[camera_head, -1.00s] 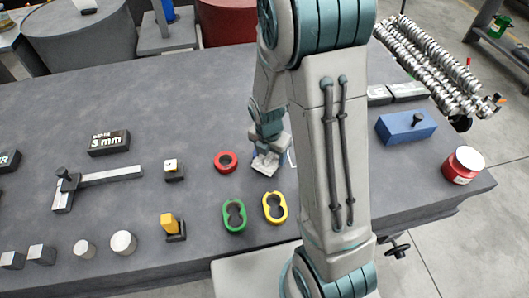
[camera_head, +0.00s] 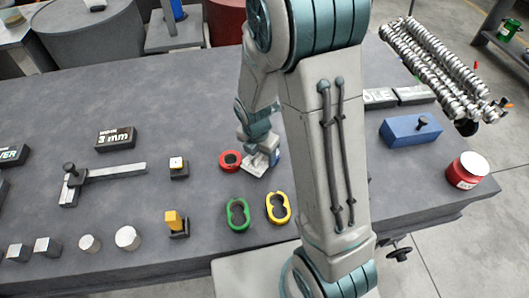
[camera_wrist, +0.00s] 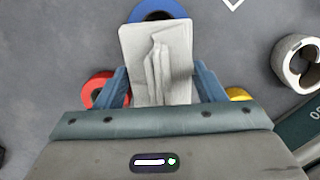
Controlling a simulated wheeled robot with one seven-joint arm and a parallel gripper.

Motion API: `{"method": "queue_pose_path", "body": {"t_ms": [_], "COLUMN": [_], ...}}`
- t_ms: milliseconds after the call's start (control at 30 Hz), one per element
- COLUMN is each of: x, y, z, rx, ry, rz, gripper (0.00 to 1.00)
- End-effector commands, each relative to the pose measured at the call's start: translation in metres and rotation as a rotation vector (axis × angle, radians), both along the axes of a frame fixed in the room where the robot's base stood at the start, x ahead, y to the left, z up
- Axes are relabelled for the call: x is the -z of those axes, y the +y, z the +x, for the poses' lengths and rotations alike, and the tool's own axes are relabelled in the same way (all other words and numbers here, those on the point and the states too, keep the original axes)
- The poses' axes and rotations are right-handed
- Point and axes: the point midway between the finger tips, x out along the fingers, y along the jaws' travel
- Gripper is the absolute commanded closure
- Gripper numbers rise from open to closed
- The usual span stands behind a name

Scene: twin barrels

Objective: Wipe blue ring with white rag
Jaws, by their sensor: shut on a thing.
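The white rag (camera_wrist: 158,62) is pinched in a fold between the fingers of my gripper (camera_wrist: 162,88). In the wrist view its flat far part covers the near portion of the blue ring (camera_wrist: 157,10), whose far arc shows above it. In the head view the rag (camera_head: 255,166) is at table level under my gripper (camera_head: 260,152), just right of the red ring (camera_head: 230,161). A small part of the blue ring (camera_head: 275,156) shows right of the rag; my gripper and the rag hide most of it. I cannot tell how firmly they touch.
Green (camera_head: 237,214) and yellow (camera_head: 278,208) double rings lie in front. A pale ring (camera_wrist: 297,64) lies right in the wrist view. A blue block (camera_head: 410,131) and a red jar (camera_head: 466,170) stand at right. The left back of the table is mostly clear.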

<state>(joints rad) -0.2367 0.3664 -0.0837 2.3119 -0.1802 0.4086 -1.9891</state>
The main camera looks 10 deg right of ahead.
Motion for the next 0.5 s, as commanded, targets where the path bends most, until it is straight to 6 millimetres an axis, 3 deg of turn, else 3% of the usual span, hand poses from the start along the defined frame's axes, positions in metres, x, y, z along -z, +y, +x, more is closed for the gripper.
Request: {"method": "queue_pose_path", "body": {"t_ms": [33, 500], "x": [-0.014, -0.056], "y": [0.000, 0.005], "z": [0.001, 0.001], "rx": [0.000, -0.011], "ry": [-0.006, -0.006], "rz": [0.001, 0.001], "gripper": [0.66, 0.66]}}
